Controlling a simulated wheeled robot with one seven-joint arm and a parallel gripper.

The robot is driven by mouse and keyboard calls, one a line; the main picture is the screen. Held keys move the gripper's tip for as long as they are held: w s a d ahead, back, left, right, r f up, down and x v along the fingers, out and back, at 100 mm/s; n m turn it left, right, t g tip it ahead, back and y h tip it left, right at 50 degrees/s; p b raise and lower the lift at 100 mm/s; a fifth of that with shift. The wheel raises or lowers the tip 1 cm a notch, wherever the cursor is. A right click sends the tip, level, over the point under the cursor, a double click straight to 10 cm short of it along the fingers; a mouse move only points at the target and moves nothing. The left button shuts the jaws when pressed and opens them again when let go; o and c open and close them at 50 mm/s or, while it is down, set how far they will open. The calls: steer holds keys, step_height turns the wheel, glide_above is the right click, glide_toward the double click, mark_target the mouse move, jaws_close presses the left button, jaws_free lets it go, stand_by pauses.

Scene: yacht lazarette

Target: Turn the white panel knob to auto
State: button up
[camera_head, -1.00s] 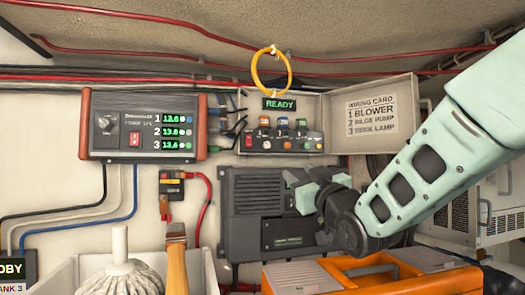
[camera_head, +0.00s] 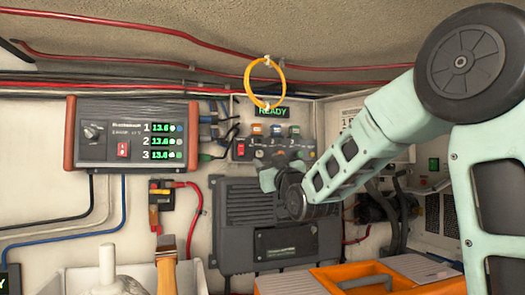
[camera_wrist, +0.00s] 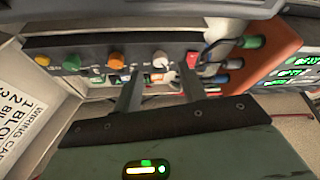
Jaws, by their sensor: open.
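The white panel knob (camera_wrist: 160,60) is on the dark control panel (camera_wrist: 95,42), beside a red switch (camera_wrist: 193,58) in the wrist view. In the head view the dark panel (camera_head: 238,160) is below the READY display, and the knob is small and hard to make out. My gripper (camera_wrist: 160,72) is open, with its fingertips on either side of the white knob in the wrist view. I cannot tell whether they touch it. In the head view my gripper (camera_head: 270,177) is just below and in front of the panel, hiding part of its lower right.
Orange knobs (camera_wrist: 117,60) and coloured lamps share the panel. A green READY display (camera_head: 272,112) and a hanging yellow loop (camera_head: 248,84) are above. A red-ended instrument box (camera_head: 130,104) is left. A dark ribbed unit (camera_head: 235,220) and orange toolbox (camera_head: 335,280) are below.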

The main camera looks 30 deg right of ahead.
mark_target(260, 155)
steer(key=shift+p+x, duration=0.7)
steer(key=shift+x, duration=1.3)
jaws_close()
